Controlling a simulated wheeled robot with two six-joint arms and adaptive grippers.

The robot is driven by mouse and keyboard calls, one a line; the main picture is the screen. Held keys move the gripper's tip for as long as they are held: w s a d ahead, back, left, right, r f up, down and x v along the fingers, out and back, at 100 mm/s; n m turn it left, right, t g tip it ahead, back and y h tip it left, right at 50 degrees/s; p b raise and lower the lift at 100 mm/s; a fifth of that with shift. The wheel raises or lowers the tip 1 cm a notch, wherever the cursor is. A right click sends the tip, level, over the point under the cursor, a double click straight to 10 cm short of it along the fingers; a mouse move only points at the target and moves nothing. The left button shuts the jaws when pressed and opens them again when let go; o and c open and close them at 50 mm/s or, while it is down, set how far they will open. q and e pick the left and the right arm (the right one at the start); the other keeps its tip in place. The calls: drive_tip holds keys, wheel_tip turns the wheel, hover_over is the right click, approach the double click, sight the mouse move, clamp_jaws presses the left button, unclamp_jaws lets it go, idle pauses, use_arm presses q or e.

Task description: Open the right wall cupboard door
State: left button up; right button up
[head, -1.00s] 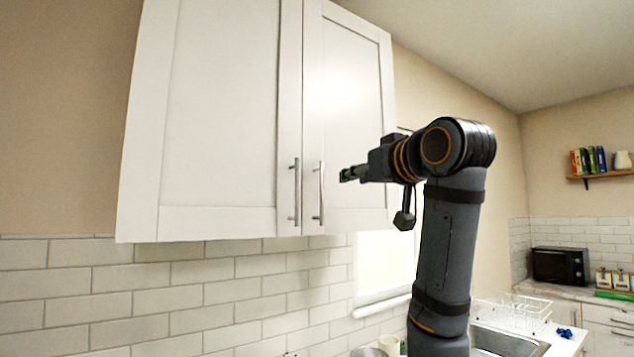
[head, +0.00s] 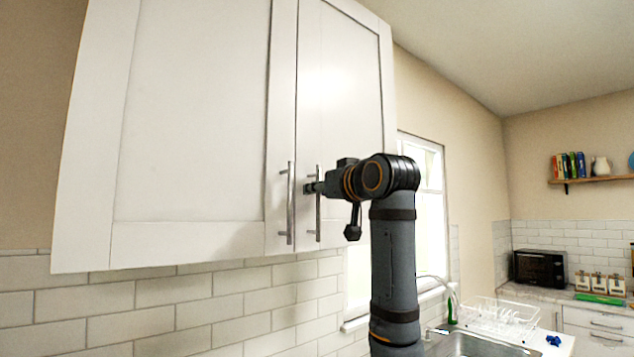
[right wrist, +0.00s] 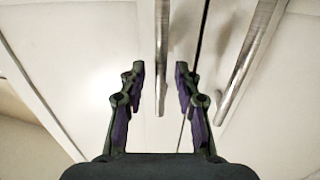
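The right wall cupboard door (head: 345,110) is white and shut beside the left door (head: 195,120). Its vertical metal bar handle (head: 318,222) is near the door's left edge. My right gripper (head: 309,188) is at this handle in the head view. In the right wrist view my right gripper (right wrist: 160,85) is open, and the right door's handle (right wrist: 161,60) runs between its two fingers, with a gap on each side. The left door's handle (right wrist: 245,65) lies outside the fingers, to the right. My left gripper is in neither view.
The left door's handle (head: 290,205) is close beside the gripper. A window (head: 425,200) is right of the cupboard. Below are a sink (head: 475,343) and a dish rack (head: 510,312). A microwave (head: 540,266) stands at the back right.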

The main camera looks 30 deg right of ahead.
drive_tip(key=shift+w+r, duration=0.1)
drive_tip(key=shift+w, duration=0.35)
drive_tip(key=shift+c, duration=1.1)
clamp_jaws()
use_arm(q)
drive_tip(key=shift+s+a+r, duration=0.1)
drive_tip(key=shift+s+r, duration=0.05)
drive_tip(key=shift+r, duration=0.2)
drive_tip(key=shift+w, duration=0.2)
